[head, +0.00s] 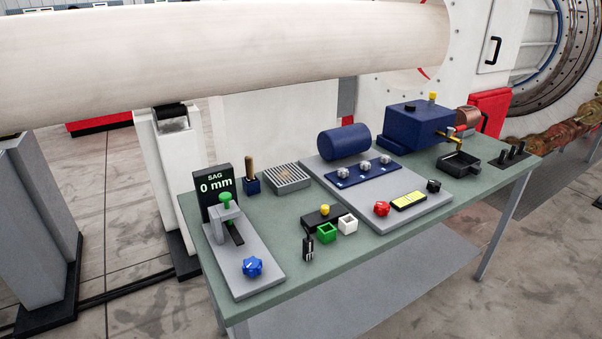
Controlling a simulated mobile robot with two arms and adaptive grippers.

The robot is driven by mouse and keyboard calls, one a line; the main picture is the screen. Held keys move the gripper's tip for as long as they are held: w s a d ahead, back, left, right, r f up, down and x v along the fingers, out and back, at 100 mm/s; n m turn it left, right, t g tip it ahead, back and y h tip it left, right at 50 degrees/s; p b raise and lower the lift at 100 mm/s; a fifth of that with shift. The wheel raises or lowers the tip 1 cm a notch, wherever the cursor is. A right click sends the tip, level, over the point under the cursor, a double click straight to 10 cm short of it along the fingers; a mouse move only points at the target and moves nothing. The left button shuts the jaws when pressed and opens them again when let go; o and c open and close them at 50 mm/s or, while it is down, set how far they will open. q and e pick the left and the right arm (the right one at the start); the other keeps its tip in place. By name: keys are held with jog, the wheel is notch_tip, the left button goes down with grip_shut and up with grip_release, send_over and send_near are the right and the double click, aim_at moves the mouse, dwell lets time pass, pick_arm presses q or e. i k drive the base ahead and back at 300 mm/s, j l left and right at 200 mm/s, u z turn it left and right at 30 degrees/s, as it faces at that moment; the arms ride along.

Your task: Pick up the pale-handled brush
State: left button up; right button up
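A tan, wood-coloured handle (250,164) stands upright in a small dark blue block (251,185) at the back left of the green bench; it looks like the pale-handled brush. Its lower end is hidden inside the block, so no bristles show. Neither of my grippers is in view.
The brush stands between the SAG 0 mm display (215,185) and a grey grated box (287,178) on the green bench (279,228). A grey fixture plate with a blue knob (252,266) lies in front. A large pale cylinder (220,60) spans behind, above the bench.

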aim_at(248, 159)
jog(key=i+j+z, duration=0.1)
jog(key=j+z, duration=0.2)
jog(key=z, duration=0.2)
jog(key=i+j+z, duration=0.1)
jog(key=j+z, duration=0.25)
jog(key=z, duration=0.15)
jog(key=j+z, duration=0.35)
jog(key=z, duration=0.15)
